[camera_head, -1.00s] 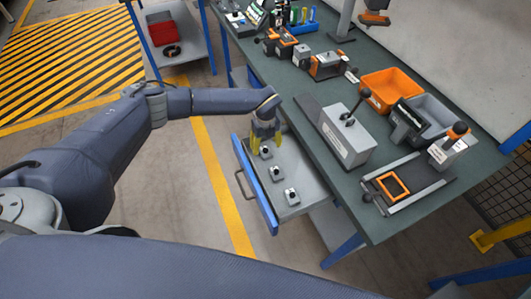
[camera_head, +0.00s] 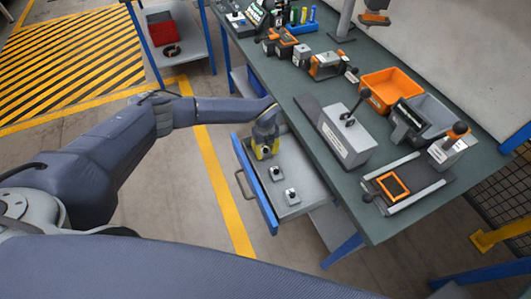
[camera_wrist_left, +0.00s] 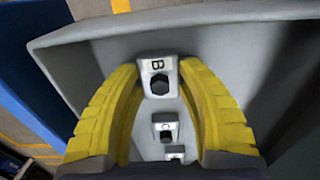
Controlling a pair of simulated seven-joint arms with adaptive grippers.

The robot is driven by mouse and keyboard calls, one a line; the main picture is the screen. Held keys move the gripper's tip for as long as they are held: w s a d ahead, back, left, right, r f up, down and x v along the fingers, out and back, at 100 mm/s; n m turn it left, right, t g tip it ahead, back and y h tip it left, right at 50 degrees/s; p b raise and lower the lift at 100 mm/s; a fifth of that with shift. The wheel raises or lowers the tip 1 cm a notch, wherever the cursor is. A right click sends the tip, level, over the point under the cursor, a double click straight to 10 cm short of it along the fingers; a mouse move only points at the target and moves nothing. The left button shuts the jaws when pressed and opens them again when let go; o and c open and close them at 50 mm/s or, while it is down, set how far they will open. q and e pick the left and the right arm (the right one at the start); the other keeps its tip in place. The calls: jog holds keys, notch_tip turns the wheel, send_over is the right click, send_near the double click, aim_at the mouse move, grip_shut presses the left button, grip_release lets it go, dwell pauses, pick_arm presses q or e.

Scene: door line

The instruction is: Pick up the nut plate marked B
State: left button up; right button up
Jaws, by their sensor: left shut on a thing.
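The nut plate marked B (camera_wrist_left: 158,77) is a small grey block with a dark hole, seen between my yellow left fingers in the left wrist view. The plate marked C (camera_wrist_left: 166,130) is nearer the camera in the wrist view and also shows in the head view (camera_head: 276,173). Another plate (camera_head: 291,196) lies beyond it in the drawer, its mark unreadable. My right gripper is not in view.
The open grey drawer (camera_head: 307,188) has a blue front (camera_head: 258,190) and sits below the green bench top (camera_head: 375,222). A grey lever box (camera_head: 345,138), an orange bin (camera_head: 388,88) and an orange-framed fixture (camera_head: 393,186) stand on the bench. The floor left of the drawer is clear.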

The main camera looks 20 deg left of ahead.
pick_arm(q)
grip_shut()
